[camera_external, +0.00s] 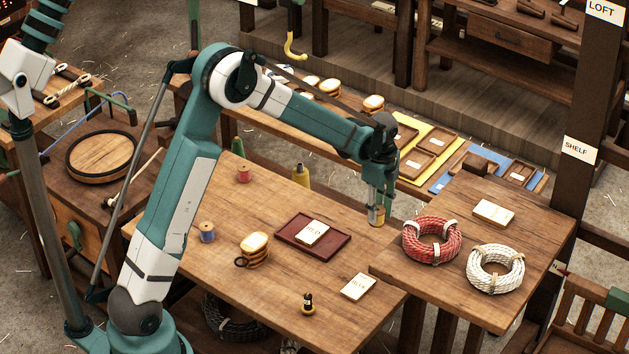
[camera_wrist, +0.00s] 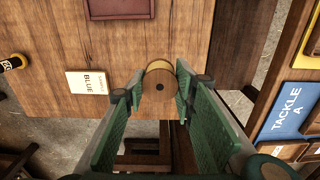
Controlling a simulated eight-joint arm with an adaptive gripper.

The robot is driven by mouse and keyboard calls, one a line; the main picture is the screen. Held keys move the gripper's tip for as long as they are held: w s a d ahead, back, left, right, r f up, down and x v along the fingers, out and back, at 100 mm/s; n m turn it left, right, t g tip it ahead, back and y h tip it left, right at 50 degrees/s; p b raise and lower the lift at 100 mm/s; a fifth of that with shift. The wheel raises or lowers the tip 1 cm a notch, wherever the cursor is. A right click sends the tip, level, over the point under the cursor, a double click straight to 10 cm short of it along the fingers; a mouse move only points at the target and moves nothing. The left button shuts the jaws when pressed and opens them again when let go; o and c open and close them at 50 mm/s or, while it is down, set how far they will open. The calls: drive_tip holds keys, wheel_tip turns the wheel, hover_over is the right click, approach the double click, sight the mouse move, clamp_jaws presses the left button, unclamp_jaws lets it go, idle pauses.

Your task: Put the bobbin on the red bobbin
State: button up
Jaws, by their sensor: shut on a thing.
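My gripper (camera_external: 379,204) is shut on a bobbin with yellowish winding and a wooden end (camera_external: 377,217). It holds the bobbin in the air near the right edge of the main table. In the wrist view the bobbin (camera_wrist: 159,84) sits between the green finger pads, its round brown end with a dark centre hole facing the camera. The red bobbin (camera_external: 244,173) stands upright on the main table at its far left part, well to the left of my gripper. It is not seen in the wrist view.
Red (camera_external: 431,239) and white (camera_external: 496,269) rope coils lie on the right table.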

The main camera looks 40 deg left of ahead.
drive_tip(key=shift+a, duration=0.15)
drive_tip(key=w+a+r+n, duration=0.1)
drive_tip(key=w+a+n, duration=0.15)
drive_tip(key=a, duration=1.05)
wheel_tip(320, 180, up, 4)
drive_tip(key=r+m+p, duration=0.1)
drive_tip(key=m+p, duration=0.1)
drive_tip(key=p, duration=0.2)
hover_over(244, 167)
drive_tip(key=shift+f, duration=0.25)
drive_tip(key=shift+f+b, duration=0.5)
drive_tip(key=shift+f, duration=2.65)
drive_tip(key=shift+f, duration=0.1)
drive_tip(key=shift+f, duration=1.75)
drive_tip(key=shift+f, duration=0.15)
